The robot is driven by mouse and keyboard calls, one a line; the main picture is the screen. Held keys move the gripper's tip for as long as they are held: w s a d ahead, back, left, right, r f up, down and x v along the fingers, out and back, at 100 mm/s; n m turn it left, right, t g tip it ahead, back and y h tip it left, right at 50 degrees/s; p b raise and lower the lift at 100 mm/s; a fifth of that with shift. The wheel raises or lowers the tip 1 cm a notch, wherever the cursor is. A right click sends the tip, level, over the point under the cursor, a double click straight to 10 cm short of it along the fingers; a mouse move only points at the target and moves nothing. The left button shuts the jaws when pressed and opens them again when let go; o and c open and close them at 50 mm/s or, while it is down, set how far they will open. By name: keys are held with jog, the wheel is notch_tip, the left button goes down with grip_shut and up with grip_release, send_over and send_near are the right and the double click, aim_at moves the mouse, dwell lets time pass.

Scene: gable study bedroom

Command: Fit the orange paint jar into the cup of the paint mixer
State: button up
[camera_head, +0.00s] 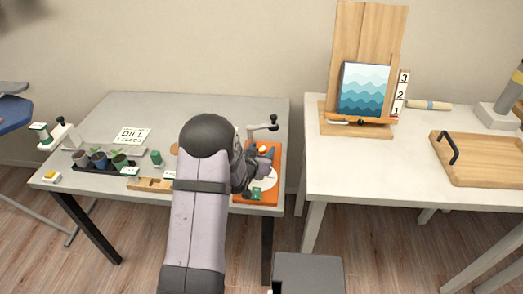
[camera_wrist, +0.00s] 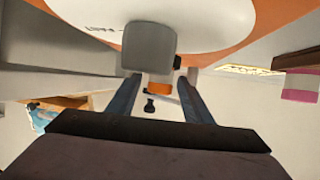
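The paint mixer is an orange base (camera_head: 277,156) with a white disc and a grey post with an arm (camera_head: 262,127), at the right end of the left table. In the wrist view the white disc (camera_wrist: 215,18) and a grey rounded part (camera_wrist: 150,46), which looks like the cup, fill the top. A small orange-banded piece, seemingly the orange paint jar (camera_wrist: 159,87), shows just below the grey part. Whether it sits in the cup I cannot tell. My gripper (camera_wrist: 160,80) is over the mixer, its fingers spread with gaps on both sides of the jar.
A green labelled block (camera_head: 256,194) sits at the mixer's front edge. Potted plants (camera_head: 100,160), a card (camera_head: 132,136) and a wooden block (camera_head: 150,184) lie on the left table. The right table (camera_head: 370,165) holds an easel and a wooden tray (camera_head: 480,160).

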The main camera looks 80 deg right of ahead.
jog(key=shift+r, duration=0.1)
jog(key=shift+r+p, duration=0.2)
jog(key=shift+p, duration=0.1)
jog(key=shift+w+a, duration=0.1)
jog(key=shift+a, duration=0.2)
jog(key=b+v, duration=0.1)
jog(key=v, duration=1)
jog(key=shift+a, duration=0.15)
